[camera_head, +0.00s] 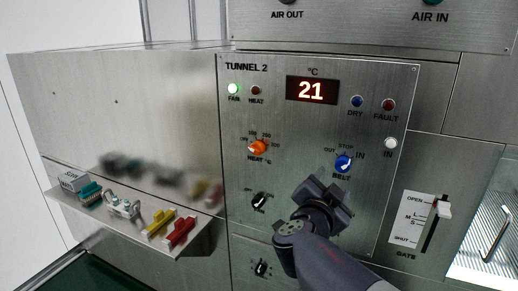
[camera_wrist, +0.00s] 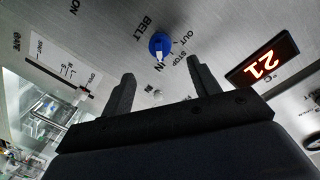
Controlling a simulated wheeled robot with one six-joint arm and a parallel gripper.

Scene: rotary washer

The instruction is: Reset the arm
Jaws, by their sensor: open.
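My gripper (camera_head: 322,192) is in front of the lower part of the TUNNEL 2 control panel (camera_head: 235,180), just below and left of the blue BELT knob (camera_head: 343,163). In the wrist view my gripper (camera_wrist: 159,72) shows two dark fingers spread apart with nothing between them. The BELT knob (camera_wrist: 159,45) appears beyond the fingertips, between their lines and apart from them. The knob's exact pointer setting is hard to read. My arm reaches in from the lower right and hides part of the lower panel.
The display (camera_head: 312,90) reads 21, and the green FAN lamp (camera_head: 233,88) is lit. An orange HEAT knob (camera_head: 257,147) and black FAN knob (camera_head: 260,200) are left of my gripper. A GATE lever (camera_head: 443,209) is at right. A shelf (camera_head: 190,246) with colored connectors juts out at left.

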